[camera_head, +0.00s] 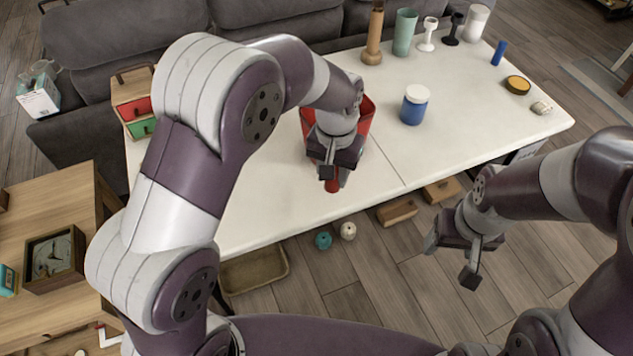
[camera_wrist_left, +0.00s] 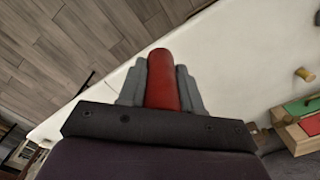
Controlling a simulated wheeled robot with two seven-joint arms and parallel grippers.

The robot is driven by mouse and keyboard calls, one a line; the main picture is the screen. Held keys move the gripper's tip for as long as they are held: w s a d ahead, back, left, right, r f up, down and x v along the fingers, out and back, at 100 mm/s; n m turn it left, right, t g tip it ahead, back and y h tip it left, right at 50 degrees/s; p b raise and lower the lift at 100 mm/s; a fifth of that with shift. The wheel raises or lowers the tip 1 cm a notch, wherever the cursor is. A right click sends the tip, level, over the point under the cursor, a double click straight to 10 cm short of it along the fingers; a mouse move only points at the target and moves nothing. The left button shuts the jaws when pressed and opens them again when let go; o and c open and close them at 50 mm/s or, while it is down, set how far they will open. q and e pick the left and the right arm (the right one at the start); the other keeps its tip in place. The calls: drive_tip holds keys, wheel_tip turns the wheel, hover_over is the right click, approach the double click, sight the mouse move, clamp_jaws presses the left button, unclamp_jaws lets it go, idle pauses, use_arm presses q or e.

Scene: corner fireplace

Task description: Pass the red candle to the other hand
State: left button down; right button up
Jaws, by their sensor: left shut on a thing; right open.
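The red candle (camera_wrist_left: 163,80) is a red cylinder with a rounded end, between the two grey fingers of my left gripper (camera_wrist_left: 161,88) in the left wrist view. In the head view the candle (camera_head: 332,184) shows just below my left gripper (camera_head: 336,174), over the front part of the white table. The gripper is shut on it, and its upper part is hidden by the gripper. My right gripper (camera_head: 472,262) is open and empty, over the floor in front of the table, to the right of and apart from the candle.
A red container (camera_head: 365,117) stands on the white table (camera_head: 470,130) behind my left gripper. A blue jar with a white lid (camera_head: 414,105) is to its right. Cups and holders line the back edge. The table's front right area is clear. Wooden boxes (camera_head: 397,211) lie on the floor.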

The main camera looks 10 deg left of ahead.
use_arm(q)
drive_tip(key=w+d+n, duration=0.1)
drive_tip(key=w+d, duration=0.3)
drive_tip(key=s+a+f+m, duration=0.1)
drive_tip(key=f+m, duration=0.1)
drive_tip(key=m, duration=0.2)
drive_tip(key=s+a+f+m, duration=0.1)
drive_tip(key=f+m, duration=0.2)
drive_tip(key=m, duration=0.2)
drive_tip(key=s+a+f+m, duration=0.1)
drive_tip(key=f+m, duration=0.2)
drive_tip(key=m, duration=0.2)
drive_tip(key=shift+a+f, duration=0.25)
drive_tip(key=shift+a, duration=0.15)
drive_tip(key=shift+a+f+m, duration=0.15)
drive_tip(key=shift+f+m, duration=0.2)
drive_tip(key=shift+m, duration=0.65)
